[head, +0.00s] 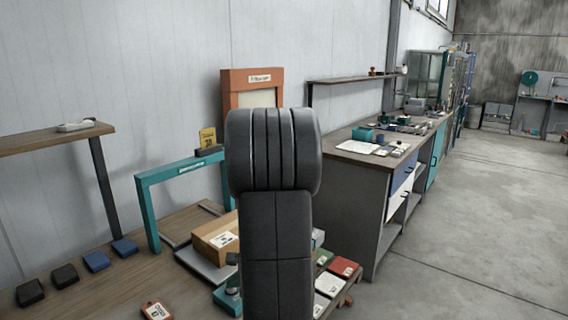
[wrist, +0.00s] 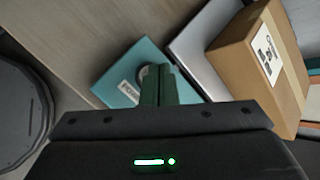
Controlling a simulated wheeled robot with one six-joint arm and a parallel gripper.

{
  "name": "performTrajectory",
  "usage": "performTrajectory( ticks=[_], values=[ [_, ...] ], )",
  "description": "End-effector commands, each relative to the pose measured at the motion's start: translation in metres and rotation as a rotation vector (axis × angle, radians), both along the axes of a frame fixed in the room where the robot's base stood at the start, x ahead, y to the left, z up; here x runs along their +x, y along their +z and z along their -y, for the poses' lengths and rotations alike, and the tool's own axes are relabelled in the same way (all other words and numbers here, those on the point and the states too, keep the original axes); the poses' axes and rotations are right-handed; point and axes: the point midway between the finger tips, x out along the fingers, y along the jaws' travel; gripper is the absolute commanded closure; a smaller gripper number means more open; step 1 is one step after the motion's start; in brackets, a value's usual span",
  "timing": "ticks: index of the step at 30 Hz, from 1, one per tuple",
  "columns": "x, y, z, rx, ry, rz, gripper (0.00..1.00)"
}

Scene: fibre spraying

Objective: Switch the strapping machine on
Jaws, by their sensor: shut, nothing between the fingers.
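The teal strapping arch (head: 180,172) stands on the wooden bench in the head view. A teal box (wrist: 118,75) with a white label lies beside the machine's grey plate (wrist: 196,38) in the wrist view. It also shows partly in the head view (head: 224,303). A round pale grey part (wrist: 143,73) on its top is mostly hidden behind my fingers. My gripper (wrist: 158,70) is shut and empty, its tips over that round part. I cannot tell whether they touch it. My arm blocks much of the machine in the head view.
A cardboard box (head: 214,238) sits on the grey plate. Several blue and black small boxes (head: 97,261) lie at the bench's left. Red and white packs (head: 343,267) lie at its right. A second workbench (head: 349,186) stands beyond. The floor at right is clear.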

Motion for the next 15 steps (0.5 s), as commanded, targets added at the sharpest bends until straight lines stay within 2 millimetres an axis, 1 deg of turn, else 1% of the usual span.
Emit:
performTrajectory(
  ticks=[10, 15],
  values=[
    [-0.0001, -0.0006, 0.0, 0.0, 0.0, 0.0, 1.0],
    [0.0, 0.0056, 0.0001, 0.0, 0.0, 0.0, 1.0]
  ],
)
